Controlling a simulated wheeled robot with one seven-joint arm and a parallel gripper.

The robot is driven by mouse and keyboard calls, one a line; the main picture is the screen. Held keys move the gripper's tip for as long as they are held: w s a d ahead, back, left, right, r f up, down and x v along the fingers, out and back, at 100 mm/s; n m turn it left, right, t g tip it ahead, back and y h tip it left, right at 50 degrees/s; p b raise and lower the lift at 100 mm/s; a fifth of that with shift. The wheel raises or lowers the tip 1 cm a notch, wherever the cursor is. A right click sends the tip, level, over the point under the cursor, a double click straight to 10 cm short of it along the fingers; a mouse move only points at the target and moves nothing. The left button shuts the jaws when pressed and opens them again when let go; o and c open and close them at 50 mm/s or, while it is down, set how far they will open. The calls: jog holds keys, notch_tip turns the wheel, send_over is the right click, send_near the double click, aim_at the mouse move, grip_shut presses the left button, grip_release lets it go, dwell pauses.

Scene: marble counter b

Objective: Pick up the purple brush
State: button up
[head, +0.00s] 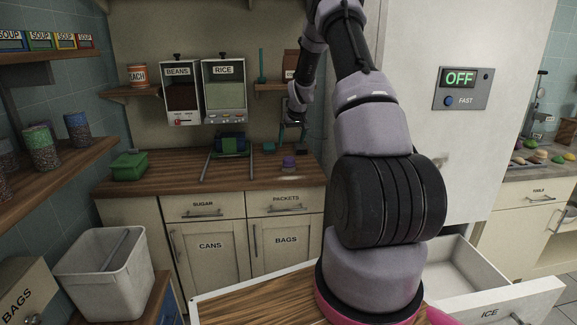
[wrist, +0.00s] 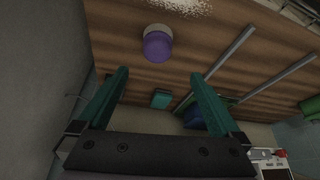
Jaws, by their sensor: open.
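The purple brush (head: 289,161) stands on the wooden counter at the back, right of the metal rails. In the wrist view the purple brush (wrist: 157,47) shows as a rounded purple top with a paler part at its far end. My gripper (head: 292,139) hangs above the brush with its fingers pointing down. In the wrist view my gripper (wrist: 160,74) is open, its two teal fingers spread wide with nothing between them. The brush lies just beyond the fingertips, roughly centred between them, and apart from them.
Grey metal rails (wrist: 217,68) with a green and blue item (head: 230,144) stand left of the brush. A small teal block (wrist: 160,99) is near the wall. Pale grains (wrist: 185,5) lie on the counter beyond the brush. A green box (head: 129,165) sits far left.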

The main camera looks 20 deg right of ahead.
aim_at(290, 158)
jog(key=x, duration=0.4)
jog(key=d+x, duration=0.1)
jog(key=x, duration=0.2)
jog(key=shift+s+f, duration=0.2)
jog(key=shift+s, duration=0.1)
jog(key=shift+a+x, duration=0.2)
jog(key=shift+x, duration=2.85)
jog(key=c, duration=1.3)
notch_tip(290, 158, up, 10)
jog(key=shift+r, duration=0.1)
